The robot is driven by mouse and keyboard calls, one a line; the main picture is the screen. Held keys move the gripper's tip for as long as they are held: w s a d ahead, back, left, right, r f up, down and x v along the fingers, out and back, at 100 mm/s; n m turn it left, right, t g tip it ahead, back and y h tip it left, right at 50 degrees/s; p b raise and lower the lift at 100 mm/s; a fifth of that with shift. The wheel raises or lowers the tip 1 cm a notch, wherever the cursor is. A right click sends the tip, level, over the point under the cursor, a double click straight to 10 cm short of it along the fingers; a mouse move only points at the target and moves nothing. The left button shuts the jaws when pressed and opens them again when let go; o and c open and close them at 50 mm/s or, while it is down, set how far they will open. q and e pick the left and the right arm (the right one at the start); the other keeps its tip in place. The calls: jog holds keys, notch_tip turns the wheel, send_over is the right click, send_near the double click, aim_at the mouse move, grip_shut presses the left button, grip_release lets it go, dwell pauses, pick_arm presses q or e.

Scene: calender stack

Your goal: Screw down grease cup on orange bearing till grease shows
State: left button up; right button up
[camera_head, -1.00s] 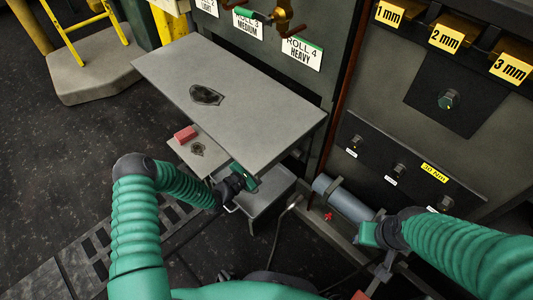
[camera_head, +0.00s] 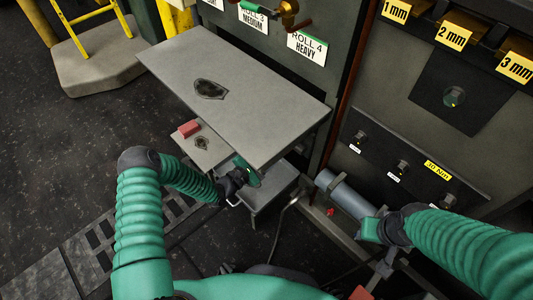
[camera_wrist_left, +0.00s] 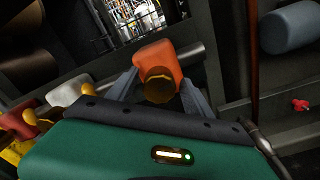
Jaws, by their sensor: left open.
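In the left wrist view an orange bearing (camera_wrist_left: 153,54) carries a rounded brass-coloured grease cup (camera_wrist_left: 158,86) facing my left gripper. The left gripper's two grey fingers (camera_wrist_left: 159,78) stand open, one on each side of the cup. Whether they touch it is unclear. No grease can be made out. In the head view my left gripper (camera_head: 248,176) is low beside the grey table's front edge, and the table hides the bearing. My right gripper (camera_head: 371,231) is near a grey cylinder at the lower right; its fingers are not clear.
The grey table (camera_head: 270,95) overhangs the left gripper. The grey cylinder (camera_head: 346,196) lies low beside the machine. In the left wrist view, a white bearing (camera_wrist_left: 66,92) and a red one (camera_wrist_left: 17,119) stand to the left. A small red handle (camera_wrist_left: 300,105) is at right.

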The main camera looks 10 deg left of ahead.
pick_arm(q)
jog(key=shift+s+a+r, duration=0.1)
jog(key=shift+s+a, duration=0.15)
jog(key=shift+s, duration=0.1)
jog(key=p+v, duration=0.6)
jog(key=v, duration=1)
jog(key=shift+p, duration=0.35)
jog(key=shift+d, duration=0.1)
